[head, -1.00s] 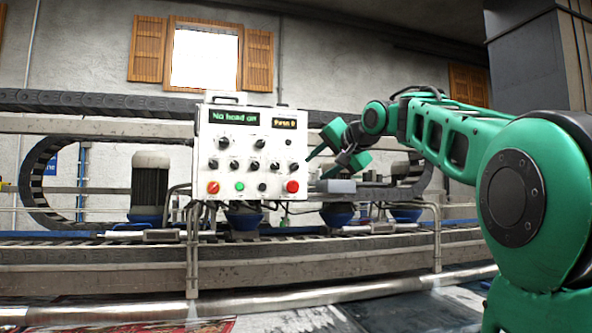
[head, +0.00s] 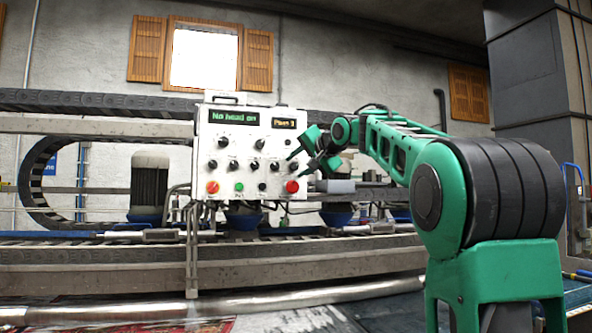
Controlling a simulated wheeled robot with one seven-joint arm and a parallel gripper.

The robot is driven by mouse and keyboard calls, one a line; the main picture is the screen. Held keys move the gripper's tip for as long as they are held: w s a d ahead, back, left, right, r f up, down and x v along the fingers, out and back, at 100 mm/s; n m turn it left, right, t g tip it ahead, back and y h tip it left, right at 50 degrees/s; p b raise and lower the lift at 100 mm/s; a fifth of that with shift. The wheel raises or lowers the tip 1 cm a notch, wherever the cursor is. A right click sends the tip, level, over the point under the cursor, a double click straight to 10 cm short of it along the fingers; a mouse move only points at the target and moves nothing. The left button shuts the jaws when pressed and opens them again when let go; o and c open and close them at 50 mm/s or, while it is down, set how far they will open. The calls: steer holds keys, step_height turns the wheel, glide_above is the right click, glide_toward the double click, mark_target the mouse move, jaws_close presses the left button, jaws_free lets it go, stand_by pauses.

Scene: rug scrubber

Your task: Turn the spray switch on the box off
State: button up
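The control box (head: 203,165) is a white panel in the middle left of the head view. It carries several black knobs, a green button (head: 239,188), an orange-red knob (head: 212,187) and a red button (head: 291,187). Its displays read "No head on" (head: 233,117) and a smaller text in yellow (head: 284,124). The knob labels are too small to read, so I cannot tell which is the spray switch. My gripper (head: 296,165) is at the box's right edge, its dark fingers pointing left toward the panel. The fingers look apart, with nothing seen between them. Whether they touch the panel is unclear.
Behind are a conveyor frame (head: 100,256) with a long rail, motors (head: 149,185) and a cable chain (head: 36,175). A red rug (head: 110,318) lies at the front left.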

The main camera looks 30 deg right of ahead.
steer(key=shift+w, duration=0.1)
jaws_close()
steer(key=shift+d, duration=0.1)
